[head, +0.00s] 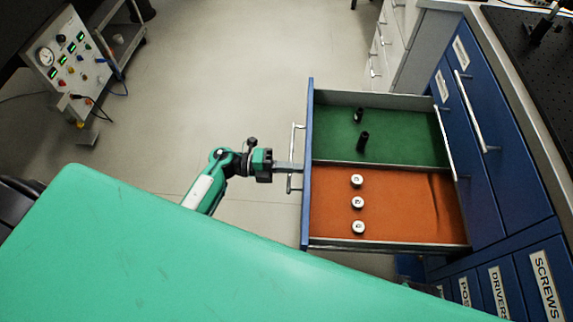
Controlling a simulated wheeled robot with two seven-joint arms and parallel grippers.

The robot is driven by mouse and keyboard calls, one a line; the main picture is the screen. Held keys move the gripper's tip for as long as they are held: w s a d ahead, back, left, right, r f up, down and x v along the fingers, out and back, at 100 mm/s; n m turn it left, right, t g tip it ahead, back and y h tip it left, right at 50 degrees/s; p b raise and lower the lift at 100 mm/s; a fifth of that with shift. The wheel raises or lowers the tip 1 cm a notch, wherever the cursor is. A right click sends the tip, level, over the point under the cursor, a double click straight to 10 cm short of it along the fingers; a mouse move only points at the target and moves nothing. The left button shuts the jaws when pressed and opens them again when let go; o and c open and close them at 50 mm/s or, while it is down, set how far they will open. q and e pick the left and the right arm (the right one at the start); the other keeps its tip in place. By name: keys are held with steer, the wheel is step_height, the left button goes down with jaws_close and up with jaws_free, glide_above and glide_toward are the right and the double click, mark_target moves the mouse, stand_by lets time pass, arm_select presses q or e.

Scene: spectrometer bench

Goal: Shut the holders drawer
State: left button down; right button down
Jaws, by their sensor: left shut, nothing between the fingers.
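The open drawer (308,215) is blue-fronted and sticks out from the blue cabinet. Its label is not visible from here. It has a green-lined part (400,135) with two black cylinders and an orange-lined part (410,205) with three white round pieces. My left gripper (298,168) is shut and empty, at the outer side of the drawer front by its silver handle (293,140). Its fingertips overlap the handle in the picture; I cannot tell whether they touch it. My right gripper is not in view.
The blue cabinet (490,140) has shut drawers, including ones labelled DRIVERS and SCREWS (543,285). A black perforated bench top (530,50) is at the upper right. A control panel (70,55) stands at the upper left. The floor between is clear.

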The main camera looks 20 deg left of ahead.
arm_select(q)
steer(key=shift+d, duration=0.15)
